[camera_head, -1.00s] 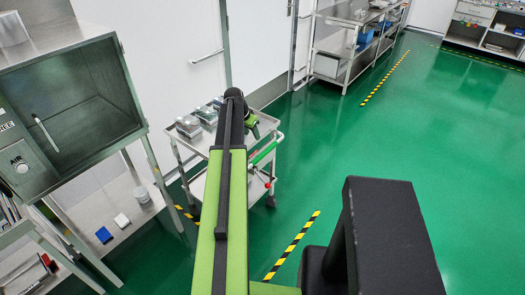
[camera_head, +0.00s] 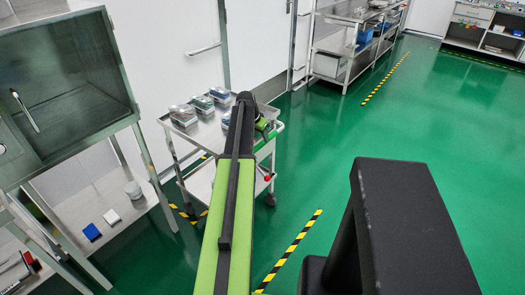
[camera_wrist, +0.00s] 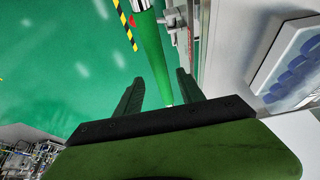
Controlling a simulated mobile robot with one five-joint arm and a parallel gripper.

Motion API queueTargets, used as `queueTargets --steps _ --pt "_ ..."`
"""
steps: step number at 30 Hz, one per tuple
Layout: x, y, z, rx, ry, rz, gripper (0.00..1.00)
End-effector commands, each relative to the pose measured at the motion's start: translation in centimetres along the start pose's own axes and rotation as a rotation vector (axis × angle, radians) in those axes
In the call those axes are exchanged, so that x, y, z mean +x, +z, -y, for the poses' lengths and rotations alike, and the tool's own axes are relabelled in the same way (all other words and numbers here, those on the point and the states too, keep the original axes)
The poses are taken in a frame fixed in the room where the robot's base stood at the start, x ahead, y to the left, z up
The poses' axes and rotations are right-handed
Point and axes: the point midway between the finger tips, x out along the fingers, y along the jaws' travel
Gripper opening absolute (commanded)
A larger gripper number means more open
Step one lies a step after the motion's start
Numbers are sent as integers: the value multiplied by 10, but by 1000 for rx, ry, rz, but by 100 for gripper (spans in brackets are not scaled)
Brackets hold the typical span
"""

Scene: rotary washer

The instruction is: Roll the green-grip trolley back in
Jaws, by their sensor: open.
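The trolley (camera_head: 203,184) is a metal cart with several small boxed items on its top shelf, standing right of the washer's steel chamber in the head view. My arm crosses in front of it and hides much of its handle side. In the wrist view the green grip (camera_wrist: 151,50) is a long green bar. It runs down the picture into the space between my fingers. My gripper (camera_wrist: 155,85) is open, with one dark finger on each side of the bar. I cannot tell whether either finger touches it.
The steel chamber (camera_head: 66,85) stands at the left on a frame with a lower shelf. A red knob (camera_head: 267,178) shows by the trolley's handle side. Yellow-black tape (camera_head: 290,248) marks the floor. Shelving (camera_head: 345,68) stands at the back.

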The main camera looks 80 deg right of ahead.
Motion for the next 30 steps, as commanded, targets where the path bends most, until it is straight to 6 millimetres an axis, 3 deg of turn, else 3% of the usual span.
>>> queueTargets --steps 1,4,14,25,30 --pt "21 3 1 0 0 0 46" --pt "35 2 1 -1 0 0 46" --pt "38 0 0 -1 -1 0 46" --pt "38 0 1 -2 -1 0 0" --pt "38 1 1 -2 0 0 0"
